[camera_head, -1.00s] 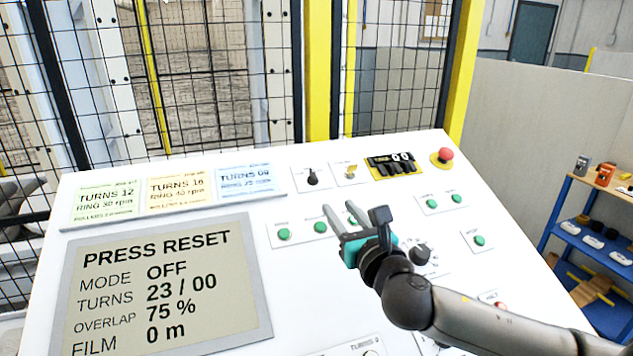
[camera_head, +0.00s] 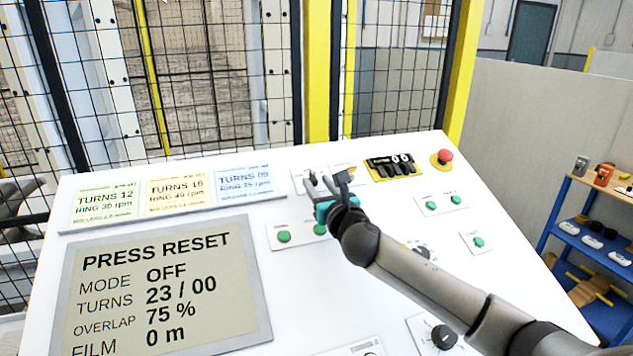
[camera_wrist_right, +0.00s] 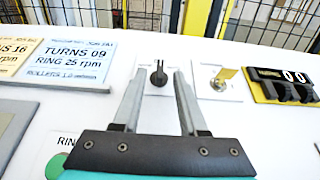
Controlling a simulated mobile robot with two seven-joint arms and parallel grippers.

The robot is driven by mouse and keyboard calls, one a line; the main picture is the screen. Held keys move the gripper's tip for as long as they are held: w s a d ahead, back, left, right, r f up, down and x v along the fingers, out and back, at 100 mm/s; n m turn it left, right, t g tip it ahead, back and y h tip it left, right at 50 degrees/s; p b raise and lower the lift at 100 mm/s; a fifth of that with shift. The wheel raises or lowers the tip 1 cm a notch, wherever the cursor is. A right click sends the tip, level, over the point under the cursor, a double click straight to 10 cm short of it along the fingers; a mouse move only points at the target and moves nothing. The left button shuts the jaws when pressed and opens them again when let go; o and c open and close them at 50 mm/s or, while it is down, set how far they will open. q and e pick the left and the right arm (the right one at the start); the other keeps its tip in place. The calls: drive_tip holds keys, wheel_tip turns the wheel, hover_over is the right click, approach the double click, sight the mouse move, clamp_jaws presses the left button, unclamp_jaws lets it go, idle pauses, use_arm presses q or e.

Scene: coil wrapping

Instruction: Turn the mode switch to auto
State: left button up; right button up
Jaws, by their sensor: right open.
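The black rotary switch (camera_wrist_right: 158,74) sits on a small white plate in the right wrist view. It appears between the two fingertips of my right gripper (camera_wrist_right: 159,84), with a visible gap on each side. The plate's label is too small to read. In the head view my right gripper (camera_head: 325,182) is open over the top row of the panel and largely hides this switch. Whether the fingers reach down around the knob, I cannot tell. The display (camera_head: 160,290) reads PRESS RESET and MODE OFF. My left gripper is not in view.
A brass key switch (camera_wrist_right: 222,78) is close to the right finger. Beside it is a black and yellow counter (camera_head: 393,167), then a red emergency button (camera_head: 445,156). Green buttons (camera_head: 284,236) lie below. A wire fence (camera_head: 210,80) stands behind the panel.

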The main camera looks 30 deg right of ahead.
drive_tip(key=shift+x, duration=0.75)
drive_tip(key=shift+c, duration=0.4)
clamp_jaws()
